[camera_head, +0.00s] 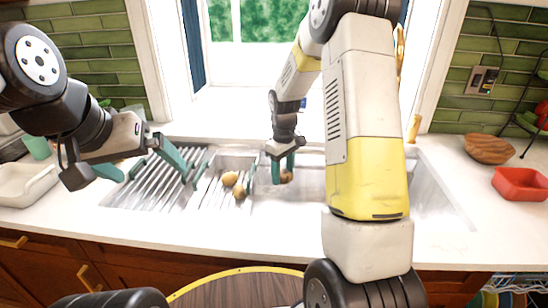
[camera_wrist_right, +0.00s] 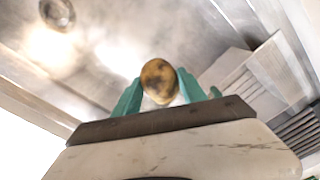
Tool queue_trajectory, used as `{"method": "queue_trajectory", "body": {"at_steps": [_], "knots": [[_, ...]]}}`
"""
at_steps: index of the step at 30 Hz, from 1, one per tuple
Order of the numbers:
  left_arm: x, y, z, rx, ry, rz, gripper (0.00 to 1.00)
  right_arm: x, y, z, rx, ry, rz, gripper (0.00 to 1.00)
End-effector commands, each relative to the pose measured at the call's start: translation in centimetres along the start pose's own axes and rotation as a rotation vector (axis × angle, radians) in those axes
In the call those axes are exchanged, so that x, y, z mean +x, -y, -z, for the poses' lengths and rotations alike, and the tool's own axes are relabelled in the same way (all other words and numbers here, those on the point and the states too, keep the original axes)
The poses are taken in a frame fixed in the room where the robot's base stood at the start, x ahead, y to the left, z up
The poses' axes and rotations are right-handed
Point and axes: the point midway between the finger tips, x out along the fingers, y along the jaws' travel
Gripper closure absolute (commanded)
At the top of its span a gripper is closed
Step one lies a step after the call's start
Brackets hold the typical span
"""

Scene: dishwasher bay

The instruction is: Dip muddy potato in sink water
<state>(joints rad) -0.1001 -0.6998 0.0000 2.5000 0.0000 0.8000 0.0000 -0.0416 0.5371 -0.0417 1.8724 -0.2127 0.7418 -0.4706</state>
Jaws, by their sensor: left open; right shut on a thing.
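A brown potato with dark patches (camera_wrist_right: 159,80) is between the green fingers of my right gripper (camera_wrist_right: 168,92), which is shut on it. In the head view my right gripper (camera_head: 283,168) holds this potato (camera_head: 287,176) over the metal sink (camera_head: 310,192). The sink's bottom shows in the right wrist view, with a round drain (camera_wrist_right: 57,13). I cannot make out the water surface. My left gripper (camera_head: 155,172) is open and empty above the ribbed drainboard, left of the sink. Two more potatoes, one (camera_head: 229,178) and another (camera_head: 239,192), lie on the ribbed metal between drainboard and basin.
A white tray (camera_head: 22,192) stands on the counter at the left. A wooden bowl (camera_head: 488,148) and a red dish (camera_head: 522,184) stand at the right. My right arm hides part of the sink. The front counter strip is clear.

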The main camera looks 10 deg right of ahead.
Motion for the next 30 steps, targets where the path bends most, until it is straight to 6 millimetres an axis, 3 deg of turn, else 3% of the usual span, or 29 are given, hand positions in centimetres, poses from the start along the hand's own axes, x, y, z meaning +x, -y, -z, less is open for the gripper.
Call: {"method": "queue_trajectory", "body": {"at_steps": [30], "knots": [[0.0, 0.0, 0.0, 0.0, 0.0, 0.0, 0.0, 10.3, 0.1, -0.1, 0.0, 0.002, 0.001, 0.96]]}}
